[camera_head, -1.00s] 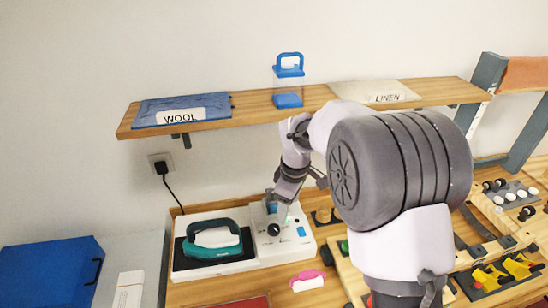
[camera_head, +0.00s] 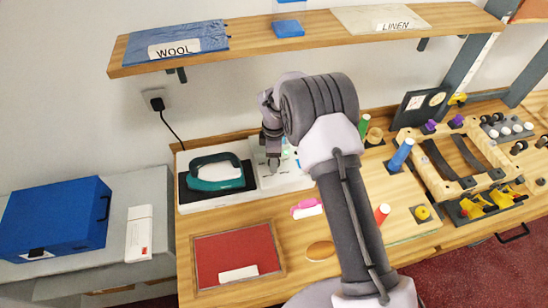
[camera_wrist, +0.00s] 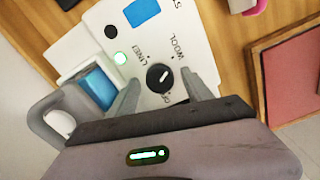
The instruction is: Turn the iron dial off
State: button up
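The iron dial (camera_wrist: 159,78) is a black round knob on the white panel (camera_wrist: 190,30) of the iron station. Its white mark appears to point up and right, toward the WOOL label. LINEN is at its upper left and a partly readable OFF label is below it. My gripper (camera_wrist: 160,90) is open, with one finger on each side of the dial; contact cannot be told. In the head view my gripper (camera_head: 273,165) is over the station and hides the dial. The teal iron (camera_head: 216,184) rests on the station's left part.
A blue-filled container (camera_wrist: 97,88) stands close to my left finger in the wrist view. A red panel (camera_head: 235,255) and a pink-handled item (camera_head: 307,208) lie in front of the station. A shelf (camera_head: 330,28) hangs above. Wooden fixtures (camera_head: 440,170) stand at right.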

grip_shut()
